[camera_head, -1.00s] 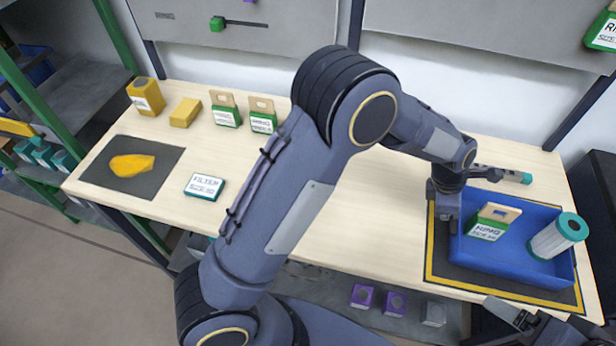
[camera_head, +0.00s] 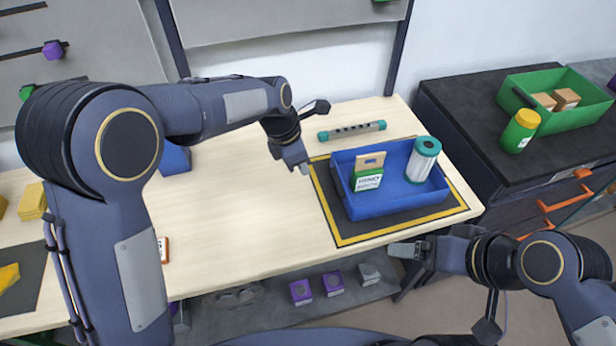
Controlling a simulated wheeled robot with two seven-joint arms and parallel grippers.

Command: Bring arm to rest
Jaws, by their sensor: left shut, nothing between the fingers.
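My left arm reaches across the table from the left. Its gripper (camera_head: 297,162) is shut and empty, just left of the blue tray (camera_head: 392,210) and the yellow-edged dark mat (camera_head: 345,238). The tray holds a green and white box with a tan hang tab (camera_head: 368,178) and a white cylinder with teal ends (camera_head: 422,160). My right gripper (camera_head: 397,250) is near the table's front edge, below the tray in the picture. Its fingers are too small to tell whether they are open.
A teal-ended bar (camera_head: 352,131) lies behind the tray. On the right, a dark cabinet (camera_head: 470,140) carries a green bin (camera_head: 550,105) and a green bottle with a yellow cap (camera_head: 520,132). Purple boxes (camera_head: 302,292) sit on the shelf below. The middle of the tabletop (camera_head: 240,220) is clear.

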